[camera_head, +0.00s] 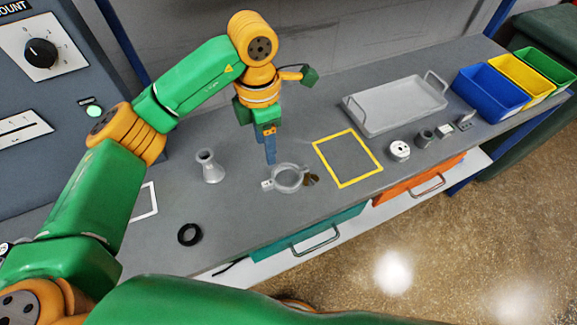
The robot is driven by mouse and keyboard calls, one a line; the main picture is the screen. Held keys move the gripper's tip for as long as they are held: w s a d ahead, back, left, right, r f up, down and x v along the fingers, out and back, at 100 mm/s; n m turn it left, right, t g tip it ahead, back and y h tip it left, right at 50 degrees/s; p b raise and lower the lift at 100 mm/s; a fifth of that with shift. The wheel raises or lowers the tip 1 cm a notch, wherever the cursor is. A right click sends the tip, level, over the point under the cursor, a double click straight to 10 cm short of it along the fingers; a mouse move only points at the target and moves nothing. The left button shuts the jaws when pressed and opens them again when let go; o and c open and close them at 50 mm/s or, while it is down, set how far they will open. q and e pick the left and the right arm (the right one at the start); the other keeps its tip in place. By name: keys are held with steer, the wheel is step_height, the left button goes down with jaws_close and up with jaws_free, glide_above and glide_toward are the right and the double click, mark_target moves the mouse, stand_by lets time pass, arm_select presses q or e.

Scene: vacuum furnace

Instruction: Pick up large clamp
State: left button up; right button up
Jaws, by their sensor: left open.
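The large clamp (290,187) is a light grey metal ring with a small lug on its left side and a dark brownish piece at its right. It lies flat on the grey workbench (235,225). My left gripper (270,160) points down with blue fingers just above and behind the clamp's upper left rim. It is open with nothing seen between its fingers. The fingers overlap in this view, so the gap between them is hidden. I cannot tell the exact height of the fingertips over the bench. My right gripper is not in view.
A metal flanged fitting (210,167) and a black ring (189,235) are left of the clamp. A yellow square outline (347,184) is to its right. Behind are a grey tray (375,121), small parts and blue (490,95), yellow and green bins. The bench's front edge is close.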

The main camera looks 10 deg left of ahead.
arm_select(q)
steer(key=b, duration=0.4)
glide_above(269, 182)
step_height(269, 182, down, 4)
steer(key=shift+f, duration=0.2)
steer(key=shift+w+f, duration=0.1)
steer(key=shift+f, duration=0.15)
steer(key=shift+w+f, duration=0.15)
steer(key=shift+f, duration=0.2)
steer(key=f+p, duration=0.2)
steer(key=f, duration=0.1)
steer(key=f+p, duration=0.1)
steer(key=f, duration=0.1)
steer(key=shift+s+f, duration=0.25)
steer(key=shift+s, duration=0.15)
steer(key=shift+f, duration=0.25)
steer(key=shift+w+f, duration=0.1)
steer(key=shift+w, duration=0.05)
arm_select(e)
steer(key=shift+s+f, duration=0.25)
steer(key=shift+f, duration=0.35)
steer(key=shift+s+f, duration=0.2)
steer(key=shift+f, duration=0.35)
arm_select(q)
jaws_close()
